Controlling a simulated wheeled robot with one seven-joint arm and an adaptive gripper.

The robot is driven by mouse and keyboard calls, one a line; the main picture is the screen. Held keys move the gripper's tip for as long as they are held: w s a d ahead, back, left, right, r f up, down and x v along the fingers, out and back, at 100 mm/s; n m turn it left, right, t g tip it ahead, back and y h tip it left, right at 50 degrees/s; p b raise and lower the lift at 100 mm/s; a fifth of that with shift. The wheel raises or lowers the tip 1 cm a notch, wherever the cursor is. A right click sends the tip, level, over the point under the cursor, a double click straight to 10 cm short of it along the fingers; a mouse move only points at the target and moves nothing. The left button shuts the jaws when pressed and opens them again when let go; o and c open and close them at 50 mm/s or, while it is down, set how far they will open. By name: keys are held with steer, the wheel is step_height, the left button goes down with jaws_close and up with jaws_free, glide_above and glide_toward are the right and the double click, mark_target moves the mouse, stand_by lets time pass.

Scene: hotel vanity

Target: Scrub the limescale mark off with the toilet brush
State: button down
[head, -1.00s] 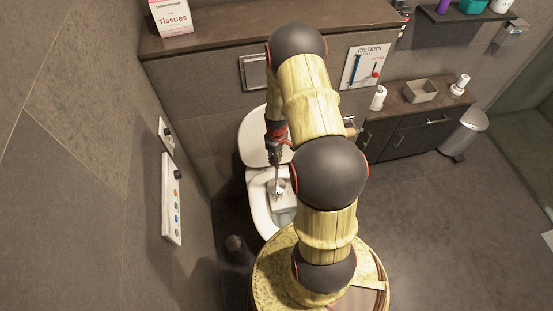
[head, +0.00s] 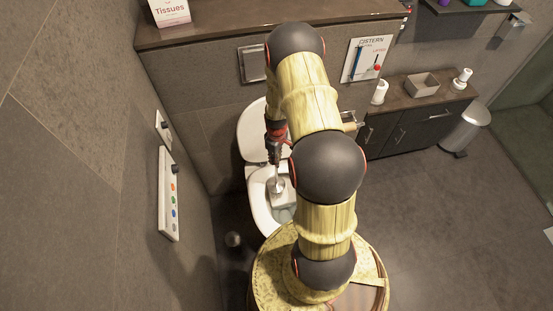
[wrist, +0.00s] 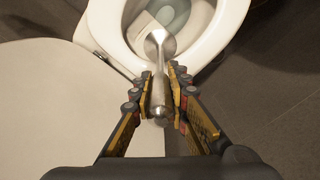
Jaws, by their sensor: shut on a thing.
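My gripper (wrist: 160,92) is shut on the toilet brush (wrist: 158,100), a metallic handle with a wider grey head, in the wrist view. The brush head (head: 277,185) points down into the bowl of the white toilet (head: 258,205) in the head view. The toilet's rim also shows at the top of the wrist view (wrist: 232,20). The raised lid (head: 252,130) stands behind my gripper in the head view. A pale grey patch lies inside the bowl by the brush head; I cannot tell whether it is the limescale mark. My arm hides part of the toilet's right side.
A wall panel with coloured buttons (head: 169,195) is on the left wall. A wooden ledge with a tissue box (head: 169,12) runs above the toilet. A dark cabinet (head: 410,130) and a bin (head: 466,130) stand right.

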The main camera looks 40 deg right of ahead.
steer(key=shift+f+b, duration=0.55)
steer(key=shift+f, duration=0.25)
stand_by(0.4)
